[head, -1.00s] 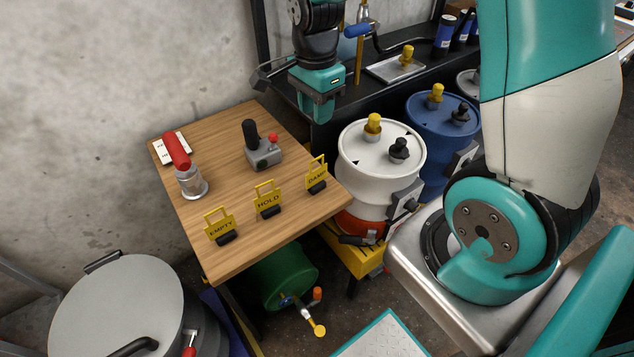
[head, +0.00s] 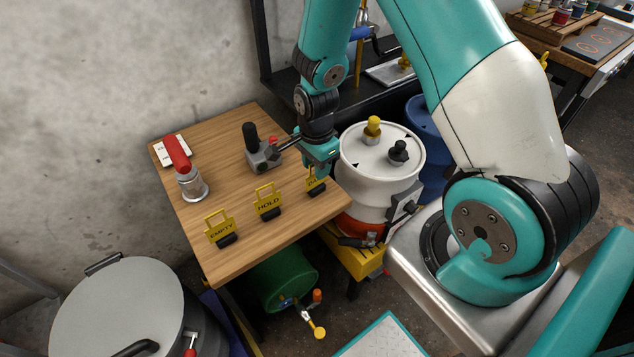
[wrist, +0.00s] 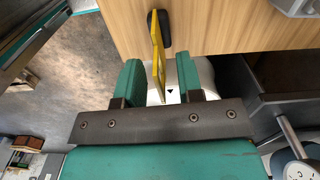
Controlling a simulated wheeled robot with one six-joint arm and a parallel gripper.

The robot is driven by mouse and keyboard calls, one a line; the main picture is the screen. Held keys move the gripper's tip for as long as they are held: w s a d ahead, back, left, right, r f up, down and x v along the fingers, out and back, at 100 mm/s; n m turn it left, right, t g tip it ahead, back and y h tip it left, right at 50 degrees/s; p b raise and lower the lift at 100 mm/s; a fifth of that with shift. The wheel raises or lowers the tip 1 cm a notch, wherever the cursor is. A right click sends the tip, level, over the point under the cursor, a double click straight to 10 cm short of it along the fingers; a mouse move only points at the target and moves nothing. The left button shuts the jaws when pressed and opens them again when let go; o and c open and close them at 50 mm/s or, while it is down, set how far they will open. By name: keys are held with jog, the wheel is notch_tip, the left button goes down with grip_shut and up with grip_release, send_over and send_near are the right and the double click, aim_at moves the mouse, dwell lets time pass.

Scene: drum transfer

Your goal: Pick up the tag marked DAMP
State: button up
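The yellow DAMP tag (head: 311,186) stands in a black holder at the right end of the row on the wooden table (head: 215,270). Its upper part is hidden by my gripper in the head view. My gripper (head: 314,172) is directly over the tag, pointing down. In the wrist view, my gripper (wrist: 158,85) is open, with the tag (wrist: 157,55) seen edge-on between its two teal fingers. A gap shows on each side, so the fingers are not closed on it. The HOLD tag (head: 267,198) and EMPTY tag (head: 219,227) stand to its left.
A grey control box with a black stick (head: 260,150) stands behind the tags. A red-handled jar (head: 193,184) is at the table's left. A white drum (head: 365,160) stands close by the table's right edge. The table's middle is clear.

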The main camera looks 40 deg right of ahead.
jog(key=shift+f, duration=0.5)
grip_shut()
jog(key=shift+r, duration=0.15)
